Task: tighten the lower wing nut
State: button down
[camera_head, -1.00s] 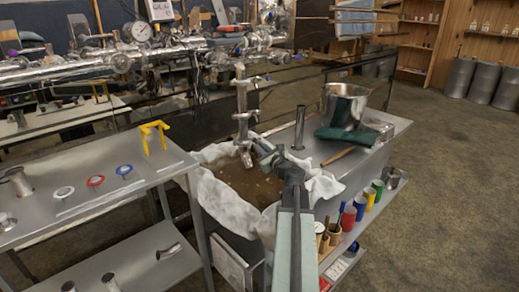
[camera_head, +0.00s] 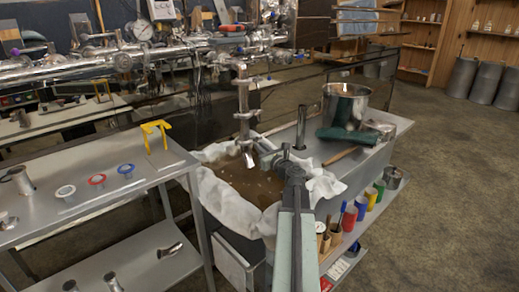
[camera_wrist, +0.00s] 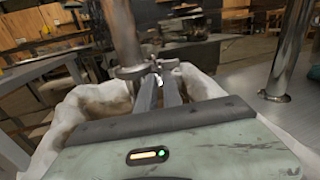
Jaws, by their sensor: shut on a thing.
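A shiny vertical pipe (camera_head: 243,100) hangs over the basin and carries clamps at several heights. My gripper (camera_head: 257,144) reaches the lower clamp (camera_head: 243,142) from the front right. In the wrist view, the two fingers of my gripper (camera_wrist: 158,80) close in just right of the pipe (camera_wrist: 121,32), at the lower clamp (camera_wrist: 132,72). A small bright bit of metal, the lower wing nut (camera_wrist: 159,79), shows between the fingertips. My gripper is shut on it. The fingers hide most of the wing nut, so its angle cannot be told.
The cloth-lined basin (camera_head: 222,203) with brown liquid lies below the pipe. An upright metal tube (camera_head: 301,128) and a steel pot (camera_head: 345,104) stand to the right.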

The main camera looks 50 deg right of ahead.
jog(key=c, duration=1.5)
grip_release()
jog(key=v, duration=0.8)
jog(key=shift+w, duration=0.1)
